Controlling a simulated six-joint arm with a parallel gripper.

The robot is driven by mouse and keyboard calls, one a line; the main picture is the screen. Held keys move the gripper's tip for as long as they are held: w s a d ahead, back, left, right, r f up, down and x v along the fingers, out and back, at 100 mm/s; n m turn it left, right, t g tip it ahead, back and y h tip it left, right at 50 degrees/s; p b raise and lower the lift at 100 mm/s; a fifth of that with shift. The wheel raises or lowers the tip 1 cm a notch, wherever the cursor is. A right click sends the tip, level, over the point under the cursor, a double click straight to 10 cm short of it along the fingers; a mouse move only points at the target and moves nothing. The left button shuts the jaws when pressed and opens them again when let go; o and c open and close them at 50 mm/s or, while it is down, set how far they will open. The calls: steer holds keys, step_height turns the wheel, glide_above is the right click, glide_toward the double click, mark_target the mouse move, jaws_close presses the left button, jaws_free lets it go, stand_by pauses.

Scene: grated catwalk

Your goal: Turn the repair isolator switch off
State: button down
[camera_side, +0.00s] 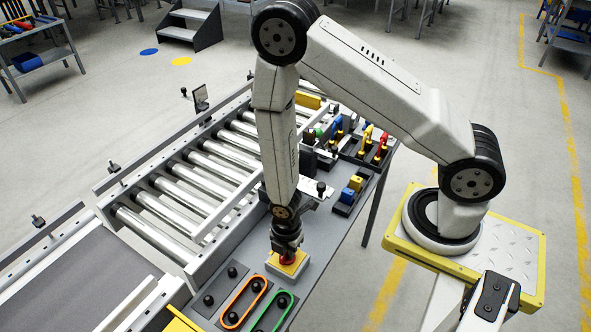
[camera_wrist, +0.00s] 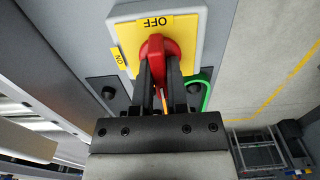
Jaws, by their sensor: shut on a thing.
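The repair isolator switch is a red rotary knob (camera_wrist: 157,44) on a yellow plate (camera_wrist: 128,36) in a grey housing, with an OFF label beyond the knob and an ON label at the left in the wrist view. The knob's raised grip runs up the picture, its far end towards OFF. My gripper (camera_wrist: 158,70) has one dark finger on each side of the grip and is shut on it. The fingers hide the knob's near part. In the side view my gripper (camera_side: 287,249) points down onto the red knob (camera_side: 287,259) on its yellow plate (camera_side: 296,268).
An orange loop (camera_side: 231,312) and a green loop (camera_side: 262,326) with black knobs lie on the panel just in front. A roller conveyor (camera_side: 180,190) runs at the left. Black trays with coloured-handled items (camera_side: 372,147) stand behind my gripper.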

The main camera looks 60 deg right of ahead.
stand_by(0.3)
steer(key=c, duration=0.6)
jaws_free()
steer(key=shift+c, duration=0.2)
steer(key=shift+r, duration=0.1)
steer(key=shift+r, duration=3.85)
steer(key=shift+w+d+r+m, duration=0.15)
steer(key=shift+w+r+m, duration=0.05)
steer(key=shift+r+m, duration=0.25)
steer(key=d+r+m+t, duration=0.1)
steer(key=d+r+m, duration=0.2)
steer(key=r+m, duration=0.4)
steer(key=d+r+m+t, duration=0.1)
steer(key=d+r+m, duration=0.2)
steer(key=r+m, duration=0.5)
steer(key=shift+s+m+t, duration=0.15)
steer(key=shift+m+t, duration=0.15)
steer(key=shift+m, duration=0.75)
